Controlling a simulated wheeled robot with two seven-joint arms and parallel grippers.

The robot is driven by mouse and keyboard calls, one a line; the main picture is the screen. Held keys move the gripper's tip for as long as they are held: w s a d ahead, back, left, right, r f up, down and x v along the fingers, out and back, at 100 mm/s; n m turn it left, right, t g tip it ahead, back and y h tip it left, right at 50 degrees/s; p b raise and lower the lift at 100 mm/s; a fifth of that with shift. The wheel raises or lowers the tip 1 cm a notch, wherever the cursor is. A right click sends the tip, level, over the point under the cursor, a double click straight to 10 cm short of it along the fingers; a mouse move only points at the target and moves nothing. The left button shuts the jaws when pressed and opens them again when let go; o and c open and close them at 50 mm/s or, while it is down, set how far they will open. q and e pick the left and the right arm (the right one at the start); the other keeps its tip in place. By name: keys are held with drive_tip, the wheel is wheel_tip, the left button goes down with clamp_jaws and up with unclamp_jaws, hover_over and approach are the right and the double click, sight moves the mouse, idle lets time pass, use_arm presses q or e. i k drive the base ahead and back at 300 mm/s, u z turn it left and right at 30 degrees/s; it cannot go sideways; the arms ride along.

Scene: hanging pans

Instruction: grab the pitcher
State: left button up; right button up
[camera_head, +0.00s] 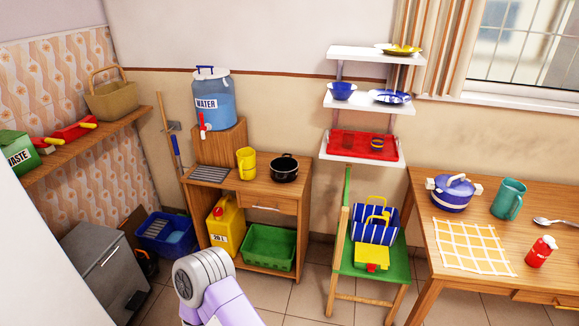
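A yellow pitcher (246,163) stands upright on top of the wooden cabinet (262,190), left of a black pot (285,168). Nothing is touching the pitcher. A teal jug-like vessel (507,200) with a handle on its right stands upright on the wooden table at the right. A lilac and grey part of my own arm shows at the bottom, in front of the cabinet and well short of the yellow pitcher. I see no fingers of either gripper.
A blue water dispenser (213,98) stands on a wooden block behind the yellow pitcher. A green chair (373,262) with a striped bag (374,224) stands between cabinet and table (421,205). A blue lidded pot (453,193) is near the teal vessel. White wall shelves (362,150) hang above.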

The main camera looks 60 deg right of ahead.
sight(246, 167)
drive_tip(key=z, duration=1.45)
drive_tip(key=i, duration=1.15)
drive_tip(key=u, duration=0.35)
